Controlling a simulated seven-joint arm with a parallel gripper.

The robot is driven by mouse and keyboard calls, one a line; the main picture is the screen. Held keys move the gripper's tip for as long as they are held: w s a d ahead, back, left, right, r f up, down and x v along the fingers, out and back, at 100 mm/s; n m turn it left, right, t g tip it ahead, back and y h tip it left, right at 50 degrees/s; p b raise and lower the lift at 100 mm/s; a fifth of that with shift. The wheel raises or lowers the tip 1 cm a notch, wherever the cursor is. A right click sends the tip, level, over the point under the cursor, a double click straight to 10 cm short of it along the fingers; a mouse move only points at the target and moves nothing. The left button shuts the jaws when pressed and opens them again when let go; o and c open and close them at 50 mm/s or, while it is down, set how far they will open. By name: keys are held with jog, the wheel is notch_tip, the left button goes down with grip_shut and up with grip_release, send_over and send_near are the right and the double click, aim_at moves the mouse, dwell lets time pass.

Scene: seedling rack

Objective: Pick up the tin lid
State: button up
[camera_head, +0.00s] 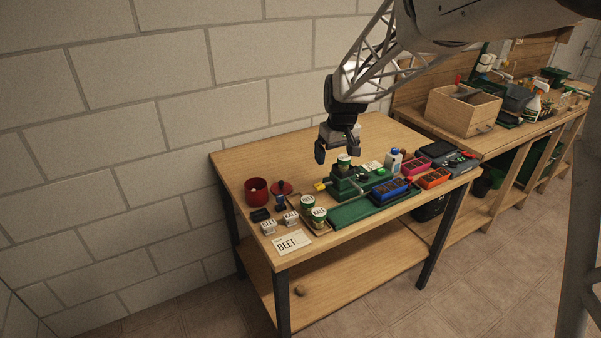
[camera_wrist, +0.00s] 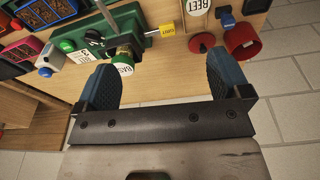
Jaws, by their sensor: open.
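The tin lid (camera_head: 281,187) is a small red disc with a knob. It lies on the table, just right of the open red tin (camera_head: 256,191). In the wrist view the lid (camera_wrist: 202,42) shows beyond the right finger, with the tin (camera_wrist: 242,40) to its right. My gripper (camera_head: 338,154) is open and empty above the back of the table, to the right of the lid and higher than it. In the wrist view the space between its fingers (camera_wrist: 162,78) shows mostly bare wood.
A green rack (camera_head: 345,186) with a labelled pot stands below my gripper. Labelled pots (camera_head: 307,202), small white blocks (camera_head: 269,228) and a BEET card (camera_head: 292,243) lie in front of the lid. Seed trays (camera_head: 390,188) are at the right. The back left of the table is clear.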

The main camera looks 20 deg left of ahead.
aim_at(281, 182)
jog(key=w+a+f+n, duration=0.1)
jog(key=w+a+f, duration=0.1)
jog(key=a+f, duration=0.2)
jog(key=w+a+f+n, duration=0.1)
jog(key=w+a+f, duration=0.2)
jog(key=a, duration=0.5)
jog(key=w+a+f+n, duration=0.1)
jog(key=w+a+f, duration=0.1)
jog(key=a+f, duration=0.4)
jog(key=shift+w+a+g, duration=0.3)
jog(key=shift+a, duration=0.05)
jog(key=shift+f, duration=0.1)
jog(key=shift+w+a+f, duration=0.1)
jog(key=shift+f, duration=1.15)
jog(key=shift+w+a+f, duration=0.1)
jog(key=shift+f, duration=1.2)
jog(key=shift+w+a+f, duration=0.1)
jog(key=shift+f, duration=1.15)
jog(key=c, duration=0.7)
